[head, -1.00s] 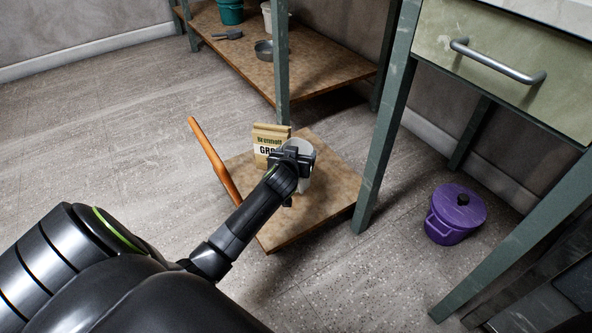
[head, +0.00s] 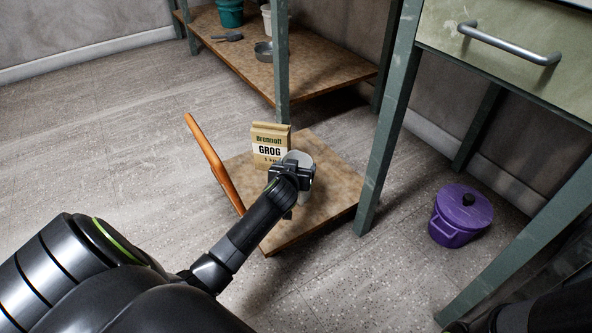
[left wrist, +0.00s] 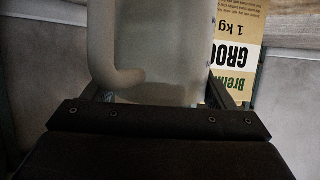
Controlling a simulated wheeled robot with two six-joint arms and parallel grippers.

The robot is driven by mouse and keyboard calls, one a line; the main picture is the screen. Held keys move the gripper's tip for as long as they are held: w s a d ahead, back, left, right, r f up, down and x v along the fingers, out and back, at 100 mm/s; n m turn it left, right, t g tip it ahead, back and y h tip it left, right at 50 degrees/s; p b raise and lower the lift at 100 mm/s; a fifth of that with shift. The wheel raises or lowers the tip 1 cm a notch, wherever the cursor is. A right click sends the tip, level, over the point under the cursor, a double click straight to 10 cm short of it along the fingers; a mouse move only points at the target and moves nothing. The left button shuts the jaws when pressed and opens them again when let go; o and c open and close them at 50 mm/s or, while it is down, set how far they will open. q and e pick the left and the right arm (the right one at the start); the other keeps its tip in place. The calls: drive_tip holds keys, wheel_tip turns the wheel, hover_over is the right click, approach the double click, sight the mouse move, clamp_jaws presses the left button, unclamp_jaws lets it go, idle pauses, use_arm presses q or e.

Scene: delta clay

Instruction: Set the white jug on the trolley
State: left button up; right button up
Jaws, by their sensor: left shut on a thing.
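The white jug (head: 303,158) is over the trolley board (head: 338,172) in the head view, mostly hidden behind my left gripper (head: 294,172). My left gripper is shut on the jug. In the left wrist view the jug (left wrist: 165,55) fills the middle, between the fingers, with its curved handle on its left side. I cannot tell whether the jug's base touches the board. The trolley is a low brown board with an orange handle (head: 212,160) on its left side. My right gripper is not in view.
A paper GROG bag (head: 269,146) stands on the trolley just behind the jug. A green table leg (head: 383,135) rises close to the trolley's right side. A purple pot (head: 460,216) sits on the floor at right. A shelf (head: 325,68) is behind. The board's right part is bare.

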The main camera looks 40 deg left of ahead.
use_arm(q)
drive_tip(key=shift+r, duration=0.15)
drive_tip(key=o, duration=2)
drive_tip(key=shift+f, duration=0.2)
drive_tip(key=shift+c, duration=0.2)
